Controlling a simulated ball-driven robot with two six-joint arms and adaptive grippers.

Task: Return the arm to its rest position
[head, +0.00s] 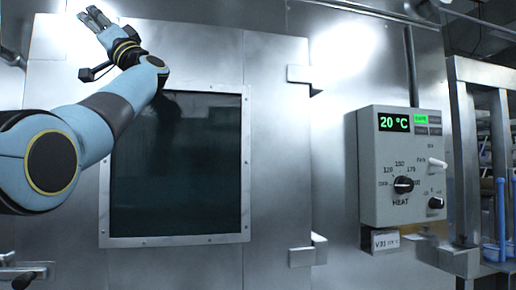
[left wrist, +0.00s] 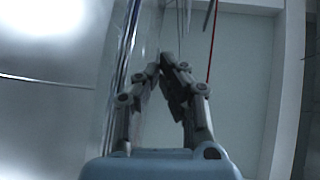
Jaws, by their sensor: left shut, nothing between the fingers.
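My left arm comes in from the left in the head view and reaches up across the metal door. My left gripper (head: 90,14) is at the top left, raised in front of the metal above the door's dark window. In the left wrist view, the fingers of my left gripper (left wrist: 168,58) meet at their tips, with nothing between them. My right gripper is in neither view.
A steel door with a dark window (head: 200,200) stands behind my left arm. A grey control box (head: 372,190) to the right reads 20 °C and has a HEAT dial (head: 403,185). Blue tubes (head: 500,215) stand at the far right. A door handle (head: 20,270) is at the lower left.

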